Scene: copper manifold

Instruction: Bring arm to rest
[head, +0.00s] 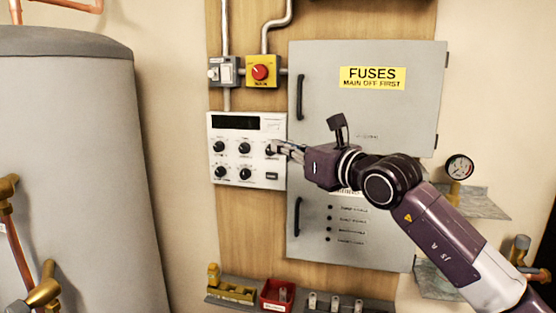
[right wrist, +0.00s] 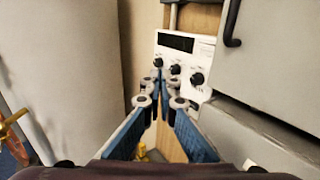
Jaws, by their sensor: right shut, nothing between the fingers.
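My right gripper (head: 279,149) reaches in from the right in the head view. Its fingertips are in front of the right edge of the white control panel (head: 232,123), near a black knob at the upper right. In the right wrist view the blue-sided fingers of the gripper (right wrist: 160,84) come together at their tips and hold nothing. The panel (right wrist: 207,46) with its dark display and black knobs shows beyond them. I cannot tell whether the fingertips touch the panel. My left gripper is not in view.
A grey fuse cabinet (head: 370,100) stands right of the panel, partly behind my arm. A red button on a yellow box (head: 262,72) is above the panel. A grey tank (head: 75,170) fills the left. A shelf with a red bin (head: 277,296) is below. A gauge (head: 459,167) is at right.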

